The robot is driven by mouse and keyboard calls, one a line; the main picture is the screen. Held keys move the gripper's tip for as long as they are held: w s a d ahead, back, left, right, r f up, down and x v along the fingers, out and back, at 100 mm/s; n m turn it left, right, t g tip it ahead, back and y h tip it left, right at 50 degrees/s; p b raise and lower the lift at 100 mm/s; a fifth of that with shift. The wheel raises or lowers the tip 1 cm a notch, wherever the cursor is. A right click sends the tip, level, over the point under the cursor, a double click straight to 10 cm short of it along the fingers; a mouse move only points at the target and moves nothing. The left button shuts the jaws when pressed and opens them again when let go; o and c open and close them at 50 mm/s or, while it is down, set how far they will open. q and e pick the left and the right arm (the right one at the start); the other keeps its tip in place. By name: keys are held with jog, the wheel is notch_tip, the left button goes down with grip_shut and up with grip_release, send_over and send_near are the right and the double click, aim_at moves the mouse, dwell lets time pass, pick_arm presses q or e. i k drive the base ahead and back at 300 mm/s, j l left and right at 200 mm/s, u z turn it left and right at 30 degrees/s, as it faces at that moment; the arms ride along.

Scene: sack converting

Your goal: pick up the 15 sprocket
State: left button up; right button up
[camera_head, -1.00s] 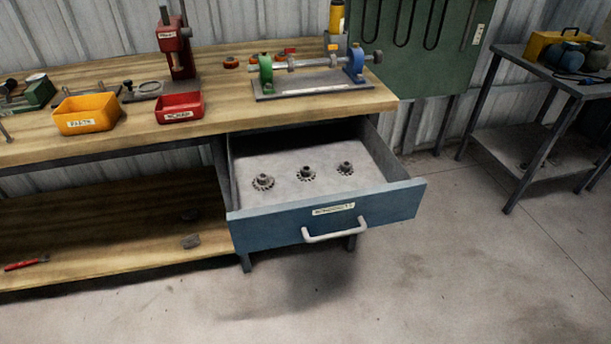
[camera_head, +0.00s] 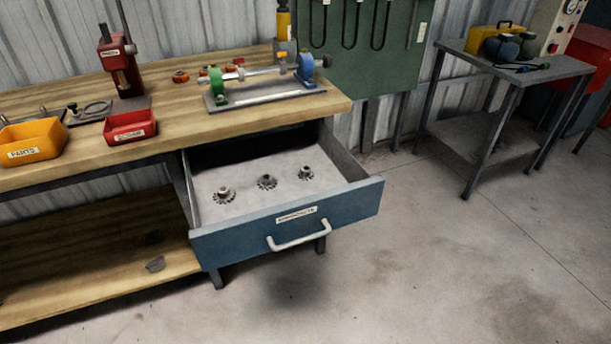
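An open drawer (camera_head: 285,232) with a blue front and a pale handle juts out under the workbench. Three dark toothed sprockets lie in a row on its light floor: a left one (camera_head: 224,196), a middle one (camera_head: 267,182) and a right one (camera_head: 306,173). They look alike, with raised hubs, and stand apart from each other. I cannot read any tooth number on them, so I cannot tell which is the 15 sprocket. Neither of my grippers is in view.
The wooden workbench (camera_head: 190,122) carries a yellow bin (camera_head: 32,142), a red bin (camera_head: 130,126), a red press (camera_head: 118,65) and a shaft fixture (camera_head: 265,90). A metal side table (camera_head: 510,68) stands at the right. The concrete floor (camera_head: 420,270) before the drawer is clear.

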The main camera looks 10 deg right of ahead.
aim_at(224, 193)
jog(key=i+j+z, duration=0.1)
jog(key=j+z, duration=0.15)
jog(key=z, duration=0.15)
jog(key=j+z, duration=0.3)
jog(key=z, duration=0.15)
jog(key=j+z, duration=0.4)
jog(key=i+l, duration=0.05)
